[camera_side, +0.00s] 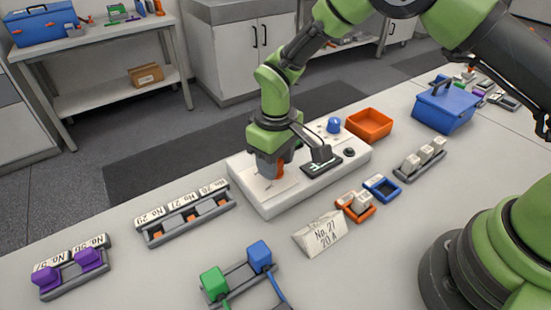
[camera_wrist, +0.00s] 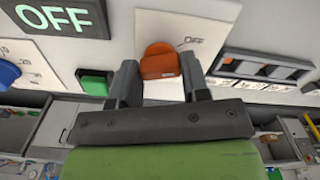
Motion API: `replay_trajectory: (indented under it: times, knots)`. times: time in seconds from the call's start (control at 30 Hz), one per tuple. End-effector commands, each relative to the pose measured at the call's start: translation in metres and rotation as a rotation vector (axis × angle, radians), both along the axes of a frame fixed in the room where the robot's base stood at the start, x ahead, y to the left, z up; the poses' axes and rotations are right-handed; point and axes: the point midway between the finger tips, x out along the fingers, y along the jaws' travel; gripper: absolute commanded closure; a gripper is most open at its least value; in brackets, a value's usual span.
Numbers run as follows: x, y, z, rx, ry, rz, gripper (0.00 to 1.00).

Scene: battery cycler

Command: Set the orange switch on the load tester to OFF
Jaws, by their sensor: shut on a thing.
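The load tester (camera_side: 325,180) is a long white box on the table. Its orange switch (camera_wrist: 160,62) is a rounded knob on a pale plate, and it also shows in the side view (camera_side: 281,171), partly hidden by my gripper. My gripper (camera_wrist: 160,74) is shut on the orange switch, with one dark finger on each side of it. In the side view my gripper (camera_side: 272,166) points down onto the tester's left part. The dark display (camera_wrist: 60,16) beside the switch reads OFF in green letters.
A blue knob (camera_side: 334,125) and a black knob (camera_side: 349,152) stand on the tester's right part. An orange bin (camera_side: 370,124) and a blue toolbox (camera_side: 446,106) stand behind right. Battery trays (camera_side: 188,231) lie left, and a No. 21 sign (camera_side: 321,234) stands in front.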

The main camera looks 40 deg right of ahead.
Motion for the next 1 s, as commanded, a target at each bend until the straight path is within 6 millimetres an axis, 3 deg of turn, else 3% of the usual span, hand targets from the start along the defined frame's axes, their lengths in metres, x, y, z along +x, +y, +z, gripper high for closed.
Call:
replay_trajectory:
  times: [0.5,1.0]
  knots:
    - [0.0002,-0.0003,0.0011,0.001,0.000,0.332,0.81]
    - [0.0003,-0.0003,0.0011,0.000,0.000,0.395,0.81]
